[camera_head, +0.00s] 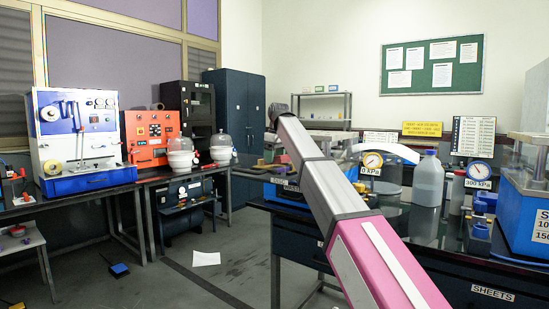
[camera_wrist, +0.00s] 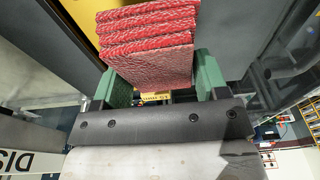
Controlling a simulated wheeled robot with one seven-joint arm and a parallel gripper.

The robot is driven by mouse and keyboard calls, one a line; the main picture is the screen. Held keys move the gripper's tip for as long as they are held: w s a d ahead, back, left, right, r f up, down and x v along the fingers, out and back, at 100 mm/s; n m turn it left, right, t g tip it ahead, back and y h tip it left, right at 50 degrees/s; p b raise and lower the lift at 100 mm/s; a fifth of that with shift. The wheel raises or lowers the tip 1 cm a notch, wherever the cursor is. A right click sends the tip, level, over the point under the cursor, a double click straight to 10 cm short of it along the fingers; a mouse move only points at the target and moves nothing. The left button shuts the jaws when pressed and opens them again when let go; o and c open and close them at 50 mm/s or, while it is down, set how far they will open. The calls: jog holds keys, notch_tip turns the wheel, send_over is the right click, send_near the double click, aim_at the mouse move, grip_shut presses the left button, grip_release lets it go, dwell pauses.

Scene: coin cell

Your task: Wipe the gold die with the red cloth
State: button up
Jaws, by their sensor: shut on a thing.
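The folded red cloth (camera_wrist: 148,40) fills the top middle of the wrist view, its layers stacked with pale edges. My gripper (camera_wrist: 155,66) has its green fingers on either side of the cloth and is shut on it. In the head view my arm crosses the workbench, and I cannot make out the gripper or cloth there. I cannot pick out the gold die for certain in either view. A yellow surface (camera_wrist: 84,22) shows behind the cloth in the wrist view, but I cannot tell what it is.
The dark workbench (camera_head: 480,270) on the right carries a white bottle (camera_head: 428,181), pressure gauges (camera_head: 371,161) and a blue press (camera_head: 520,215). A blue-and-white machine (camera_head: 80,140) and an orange unit (camera_head: 150,136) stand on the left bench. A paper sheet (camera_head: 206,259) lies on the open floor.

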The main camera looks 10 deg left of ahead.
jog(key=shift+f, duration=0.6)
jog(key=shift+w+d+r, duration=0.1)
jog(key=shift+w+d, duration=0.15)
jog(key=shift+w, duration=0.35)
jog(key=shift+w+d+f, duration=0.1)
jog(key=shift+w+d, duration=0.1)
jog(key=shift+w, duration=0.4)
jog(key=shift+w+d+r, duration=0.1)
jog(key=shift+w+d, duration=0.15)
jog(key=shift+w, duration=0.35)
jog(key=shift+s+a, duration=0.25)
jog(key=shift+s, duration=0.4)
jog(key=shift+s+a, duration=0.2)
jog(key=shift+s, duration=0.4)
jog(key=shift+s+a, duration=0.25)
jog(key=shift+s, duration=0.4)
jog(key=shift+r, duration=2.95)
jog(key=shift+w, duration=0.1)
